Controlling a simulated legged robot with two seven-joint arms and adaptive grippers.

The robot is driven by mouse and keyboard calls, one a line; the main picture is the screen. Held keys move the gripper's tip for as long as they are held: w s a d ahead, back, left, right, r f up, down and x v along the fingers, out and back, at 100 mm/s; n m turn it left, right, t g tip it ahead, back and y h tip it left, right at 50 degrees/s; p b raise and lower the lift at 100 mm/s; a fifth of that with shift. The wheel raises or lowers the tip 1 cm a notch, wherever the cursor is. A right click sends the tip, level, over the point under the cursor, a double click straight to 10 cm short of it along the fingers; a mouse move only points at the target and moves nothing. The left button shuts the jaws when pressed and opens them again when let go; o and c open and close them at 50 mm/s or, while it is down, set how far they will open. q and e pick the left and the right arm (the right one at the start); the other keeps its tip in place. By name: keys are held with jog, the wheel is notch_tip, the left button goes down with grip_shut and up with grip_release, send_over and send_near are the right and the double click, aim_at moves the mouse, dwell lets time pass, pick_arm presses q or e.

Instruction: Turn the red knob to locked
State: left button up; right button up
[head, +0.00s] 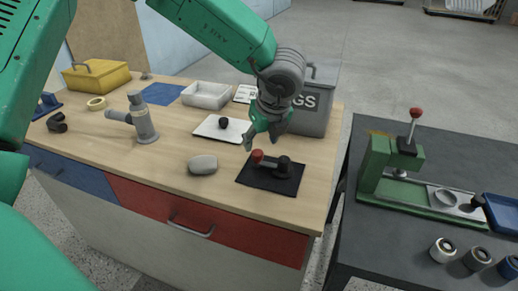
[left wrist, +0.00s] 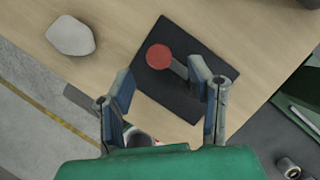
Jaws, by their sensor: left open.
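The red knob (head: 257,156) sits at the left end of a short lever whose other end meets a black hub (head: 284,166). The lever lies on a black mat (head: 262,184) near the bench's front right corner. My left gripper (head: 262,143) is open and empty, just above and behind the knob, fingers pointing down. In the left wrist view the red knob (left wrist: 159,57) shows just beyond the gap between the open fingertips (left wrist: 163,76), apart from them. The right finger partly hides the lever and hub. I cannot read any locked mark. My right gripper is out of view.
A grey rounded stone-like object (head: 203,164) lies left of the mat. A grey bin (head: 313,112) stands behind it, and a white tray (head: 221,129) with a black knob lies behind left. A green press (head: 385,170) stands on the dark table at right.

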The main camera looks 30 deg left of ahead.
pick_arm(q)
jog(key=v, duration=0.6)
jog(key=shift+d+r, duration=0.2)
jog(key=shift+r, duration=0.05)
jog(key=shift+s, duration=0.15)
